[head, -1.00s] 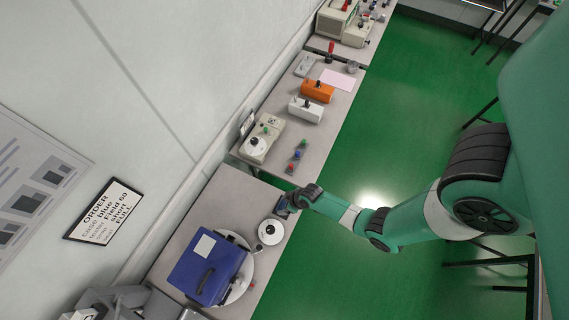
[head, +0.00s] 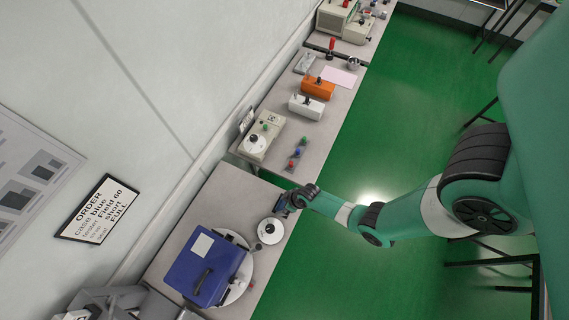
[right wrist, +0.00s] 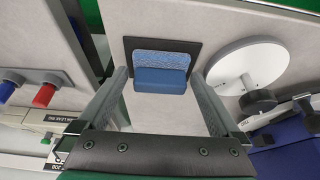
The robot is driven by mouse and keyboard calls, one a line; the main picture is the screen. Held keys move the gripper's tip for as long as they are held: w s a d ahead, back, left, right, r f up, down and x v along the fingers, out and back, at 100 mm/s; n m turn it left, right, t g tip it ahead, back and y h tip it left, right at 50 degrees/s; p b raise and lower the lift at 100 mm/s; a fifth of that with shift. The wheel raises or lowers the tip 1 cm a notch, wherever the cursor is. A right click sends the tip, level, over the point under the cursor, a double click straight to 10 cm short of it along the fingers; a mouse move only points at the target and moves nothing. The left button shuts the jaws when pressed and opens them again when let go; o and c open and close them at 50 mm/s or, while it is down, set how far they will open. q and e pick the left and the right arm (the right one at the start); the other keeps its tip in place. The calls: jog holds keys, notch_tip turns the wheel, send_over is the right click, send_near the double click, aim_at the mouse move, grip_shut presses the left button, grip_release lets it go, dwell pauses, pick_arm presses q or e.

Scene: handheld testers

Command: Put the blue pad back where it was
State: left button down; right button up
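The blue pad (right wrist: 160,78) shows in the right wrist view as a small block with a lighter, speckled face. It is at a dark square base (right wrist: 128,47) on the grey bench. My right gripper (right wrist: 160,82) is open, with one finger on either side of the pad and small gaps visible beside it. In the head view the right gripper (head: 284,206) is at the bench's front edge, and the pad cannot be made out there. My left gripper is not in view.
A white disc with a black knob (head: 270,231) stands close to the right gripper. A blue case (head: 207,266) lies beyond it on a round white plate. Across a gap, another bench holds a beige tester (head: 261,137) and a strip of coloured plugs (head: 298,153).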

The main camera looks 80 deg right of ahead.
jog(key=shift+r+p, duration=0.3)
jog(key=p+v, duration=0.5)
jog(key=v, duration=0.6)
jog(key=shift+s+r, duration=0.2)
jog(key=shift+r, duration=0.05)
